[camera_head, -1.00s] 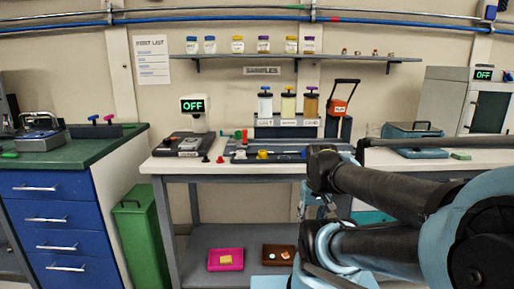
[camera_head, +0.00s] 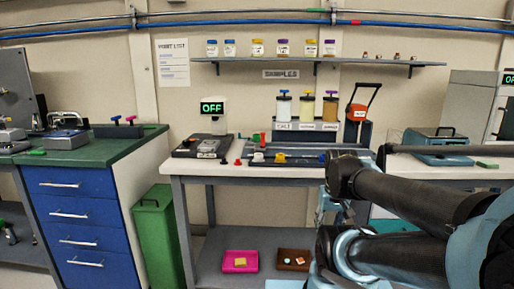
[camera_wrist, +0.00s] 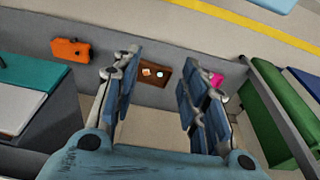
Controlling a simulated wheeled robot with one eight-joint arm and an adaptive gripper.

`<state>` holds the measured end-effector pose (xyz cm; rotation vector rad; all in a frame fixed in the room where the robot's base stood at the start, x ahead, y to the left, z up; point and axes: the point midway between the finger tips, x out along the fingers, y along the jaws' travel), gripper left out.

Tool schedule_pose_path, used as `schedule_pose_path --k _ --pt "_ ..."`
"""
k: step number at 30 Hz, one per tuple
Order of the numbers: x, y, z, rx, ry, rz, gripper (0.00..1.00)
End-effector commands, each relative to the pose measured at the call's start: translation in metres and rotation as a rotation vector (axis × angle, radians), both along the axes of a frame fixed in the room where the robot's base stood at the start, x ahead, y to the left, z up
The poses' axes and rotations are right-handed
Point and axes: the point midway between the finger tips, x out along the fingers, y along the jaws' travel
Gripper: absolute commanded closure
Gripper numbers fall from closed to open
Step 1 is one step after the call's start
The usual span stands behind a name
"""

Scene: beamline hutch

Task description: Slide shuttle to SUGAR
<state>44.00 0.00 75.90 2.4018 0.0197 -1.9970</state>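A long dark track (camera_head: 310,159) lies along the bench top, below three jars with white, yellow and brown contents (camera_head: 307,108). Small white (camera_head: 258,157) and yellow (camera_head: 280,158) pieces sit at the track; I cannot tell which part is the shuttle. Small label plates (camera_head: 306,126) stand under the jars, too small to read surely. My gripper (camera_wrist: 158,98) is open and empty in the wrist view, pointing down toward the lower shelf and floor, away from the track. In the head view my arm covers the right end of the track, and the gripper is not clearly visible.
A magenta tray (camera_head: 240,270) and a brown tray (camera_head: 294,267) sit on the lower shelf. An OFF display (camera_head: 212,107) stands on the bench's left part. A green bin (camera_head: 156,235) and blue drawers (camera_head: 72,215) stand left.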

Motion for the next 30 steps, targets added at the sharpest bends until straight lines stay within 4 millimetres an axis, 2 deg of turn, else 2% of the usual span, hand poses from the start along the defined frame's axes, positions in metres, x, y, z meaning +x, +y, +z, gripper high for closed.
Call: schedule_pose_path --k 6,8,10,13,20,30 --pt "0.0 0.0 0.0 0.0 0.0 0.0 0.6" --pt "0.0 0.0 0.0 0.0 0.0 0.0 0.65" --pt "-0.006 0.0 0.007 0.0 -0.01 0.002 0.65" --pt "0.001 0.002 0.021 0.0 -0.007 0.012 0.65" --pt "0.049 0.015 0.09 0.0 0.018 0.06 0.65" --pt "0.133 0.047 0.188 -0.003 0.06 0.139 0.65"
